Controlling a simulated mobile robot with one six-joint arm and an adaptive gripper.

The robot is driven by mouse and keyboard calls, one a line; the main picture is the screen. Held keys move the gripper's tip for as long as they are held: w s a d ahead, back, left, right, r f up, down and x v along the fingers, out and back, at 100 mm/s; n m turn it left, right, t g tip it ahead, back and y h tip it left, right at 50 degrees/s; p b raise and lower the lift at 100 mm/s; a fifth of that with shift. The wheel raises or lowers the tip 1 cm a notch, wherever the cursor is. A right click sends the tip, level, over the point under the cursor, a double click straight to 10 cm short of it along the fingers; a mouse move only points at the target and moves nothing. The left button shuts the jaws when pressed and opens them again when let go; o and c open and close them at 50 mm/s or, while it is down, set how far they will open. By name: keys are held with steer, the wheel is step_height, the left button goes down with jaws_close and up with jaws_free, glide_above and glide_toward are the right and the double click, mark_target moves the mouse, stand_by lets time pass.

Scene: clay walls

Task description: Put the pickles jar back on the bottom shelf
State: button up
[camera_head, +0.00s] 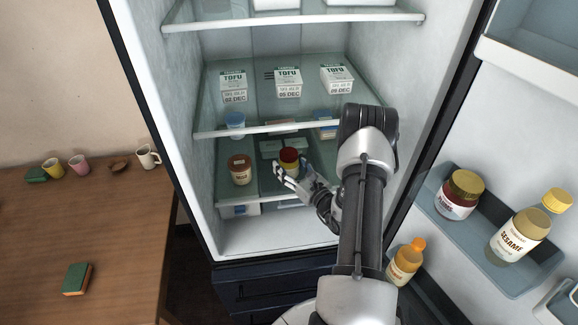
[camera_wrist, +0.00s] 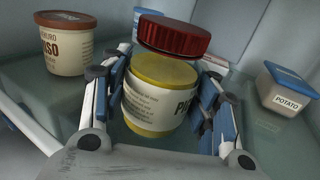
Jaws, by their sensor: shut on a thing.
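The pickles jar (camera_head: 289,158) has a dark red lid and yellow contents. In the wrist view the jar (camera_wrist: 160,92) stands between the fingers, its label partly hidden and reading "PI…". My gripper (camera_head: 287,171) is shut on the jar's sides below the lid; its blue-padded fingers show in the wrist view (camera_wrist: 165,105). The jar is inside the fridge over the lower glass shelf (camera_head: 262,191), beneath the tofu shelf. It looks roughly upright, slightly tilted in the wrist picture. I cannot tell whether its base touches the glass.
A brown-lidded miso tub (camera_head: 240,170) stands left of the jar. A potato container (camera_wrist: 290,90) is to the right in the wrist view. Tofu packs (camera_head: 288,82) sit on the shelf above, whose front edge (camera_head: 270,129) overhangs. The open door (camera_head: 500,225) holds jars and bottles.

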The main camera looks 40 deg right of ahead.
mark_target(294, 171)
steer(key=o, duration=1.4)
steer(key=shift+s+r+p, duration=0.15)
steer(key=shift+s+p, duration=0.15)
steer(key=shift+p, duration=0.05)
steer(key=s, duration=0.4)
steer(key=s+p, duration=0.1)
steer(key=s, duration=0.2)
steer(key=shift+a, duration=0.3)
steer(key=shift+a, duration=0.1)
